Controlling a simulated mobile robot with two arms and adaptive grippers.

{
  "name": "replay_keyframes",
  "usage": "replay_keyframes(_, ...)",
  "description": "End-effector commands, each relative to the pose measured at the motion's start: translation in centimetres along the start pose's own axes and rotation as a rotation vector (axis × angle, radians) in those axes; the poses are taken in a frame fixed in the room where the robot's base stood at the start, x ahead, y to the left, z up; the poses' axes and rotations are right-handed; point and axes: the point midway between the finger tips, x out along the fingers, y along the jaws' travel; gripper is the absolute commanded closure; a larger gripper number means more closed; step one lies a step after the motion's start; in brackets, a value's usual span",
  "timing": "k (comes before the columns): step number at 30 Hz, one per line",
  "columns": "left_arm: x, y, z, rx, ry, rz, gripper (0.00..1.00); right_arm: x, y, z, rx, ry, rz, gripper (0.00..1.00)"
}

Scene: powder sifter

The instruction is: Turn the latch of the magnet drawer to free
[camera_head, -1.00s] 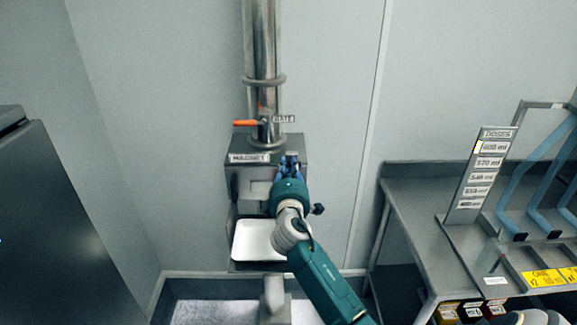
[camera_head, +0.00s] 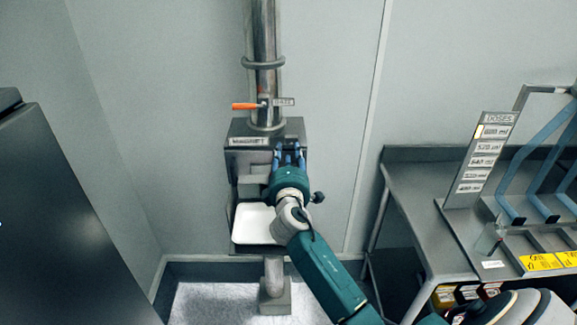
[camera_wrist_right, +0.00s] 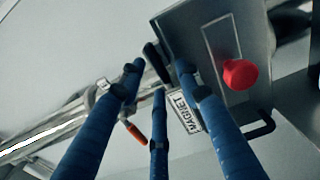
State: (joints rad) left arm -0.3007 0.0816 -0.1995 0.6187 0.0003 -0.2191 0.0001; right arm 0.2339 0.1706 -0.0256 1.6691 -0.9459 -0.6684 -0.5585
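The grey magnet box (camera_head: 240,130) is fixed under the steel pipe, with a MAGNET label (camera_wrist_right: 187,112) on it. My right gripper (camera_head: 290,152) is at the upper right of the box front. In the right wrist view its blue fingers (camera_wrist_right: 158,75) are spread apart. A short black bar (camera_wrist_right: 153,58), which looks like the latch, lies between or just beyond the fingertips; contact cannot be told. A red knob (camera_wrist_right: 240,74) and a dark handle (camera_wrist_right: 262,125) sit on the box to the right. My left gripper is not in view.
An orange-handled valve (camera_head: 245,106) is on the pipe above the box. A white tray (camera_head: 252,225) sits below it. A steel table (camera_head: 415,205) with a DOSES sign (camera_head: 480,160) stands at right. A dark cabinet (camera_head: 60,220) stands at left.

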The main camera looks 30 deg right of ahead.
Motion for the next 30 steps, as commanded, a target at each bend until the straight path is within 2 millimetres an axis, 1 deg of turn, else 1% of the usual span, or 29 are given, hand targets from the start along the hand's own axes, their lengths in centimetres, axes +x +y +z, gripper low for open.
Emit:
replay_keyframes(1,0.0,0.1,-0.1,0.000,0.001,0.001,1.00,-1.1,-0.1,0.0,0.001,0.002,-0.001,0.66)
replay_keyframes(6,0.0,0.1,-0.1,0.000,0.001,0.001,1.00,-4.9,-0.1,0.0,0.001,0.002,-0.002,0.66)
replay_keyframes(9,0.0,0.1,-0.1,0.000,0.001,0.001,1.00,-6.9,-0.2,0.0,0.000,0.002,-0.004,0.66)
replay_keyframes(13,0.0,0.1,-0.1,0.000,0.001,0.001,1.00,-8.8,-0.2,0.0,-0.002,0.001,-0.003,0.66)
replay_keyframes(15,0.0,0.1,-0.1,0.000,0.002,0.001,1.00,-9.5,-0.1,0.0,-0.002,0.001,-0.002,0.66)
replay_keyframes(19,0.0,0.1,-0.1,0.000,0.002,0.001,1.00,-10.1,-0.1,0.0,-0.003,0.000,-0.002,0.66)
replay_keyframes(30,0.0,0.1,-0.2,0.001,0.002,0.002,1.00,-10.2,-0.1,0.0,-0.003,0.000,-0.001,0.66)
